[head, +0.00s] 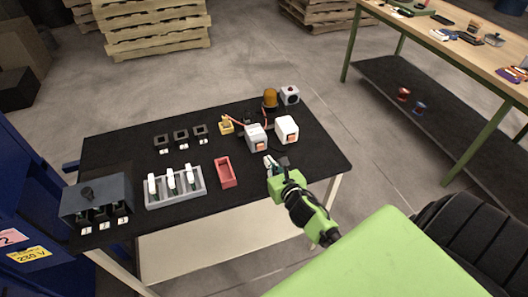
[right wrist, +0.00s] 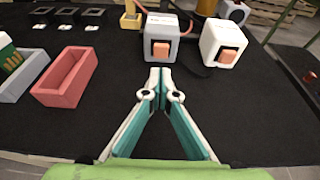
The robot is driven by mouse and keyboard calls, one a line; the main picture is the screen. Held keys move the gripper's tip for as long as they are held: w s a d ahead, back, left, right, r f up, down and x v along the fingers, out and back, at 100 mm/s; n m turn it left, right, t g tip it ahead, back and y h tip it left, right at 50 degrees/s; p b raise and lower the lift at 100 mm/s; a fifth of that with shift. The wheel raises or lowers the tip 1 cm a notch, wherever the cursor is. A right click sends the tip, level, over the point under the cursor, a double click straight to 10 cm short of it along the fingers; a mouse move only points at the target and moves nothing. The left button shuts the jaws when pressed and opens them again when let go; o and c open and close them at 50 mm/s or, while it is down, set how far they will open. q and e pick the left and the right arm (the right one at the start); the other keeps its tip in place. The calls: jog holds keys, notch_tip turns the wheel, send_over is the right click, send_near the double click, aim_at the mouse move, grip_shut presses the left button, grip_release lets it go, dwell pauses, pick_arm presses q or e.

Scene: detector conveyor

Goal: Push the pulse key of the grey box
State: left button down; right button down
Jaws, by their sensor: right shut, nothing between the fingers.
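The grey box (head: 256,138) stands on the black table top, left of a similar white box (head: 286,129). Its orange pulse key (head: 261,147) is on the face toward me. In the right wrist view the grey box (right wrist: 161,27) is straight ahead, and its key (right wrist: 160,49) shows just beyond my fingertips. My right gripper (head: 269,161) is shut and empty, in front of the grey box; its closed fingertips (right wrist: 160,73) appear apart from the key. My left gripper is not in view.
The white box has its own orange key (right wrist: 227,55). A red tray (head: 225,172) and a grey rack (head: 175,187) stand to the left. An amber lamp (head: 270,98) and a red wire are behind the boxes. The table's right end is clear.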

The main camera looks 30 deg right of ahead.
aim_at(261, 148)
jog(key=shift+r+p+x, duration=0.15)
jog(key=shift+r+x, duration=0.05)
jog(key=shift+x, duration=0.6)
jog(key=shift+r+p+x, duration=0.15)
jog(key=shift+x, duration=0.7)
jog(key=shift+r+p+x, duration=0.15)
jog(key=shift+r+x, duration=0.05)
jog(key=shift+x, duration=0.6)
jog(key=shift+w, duration=0.15)
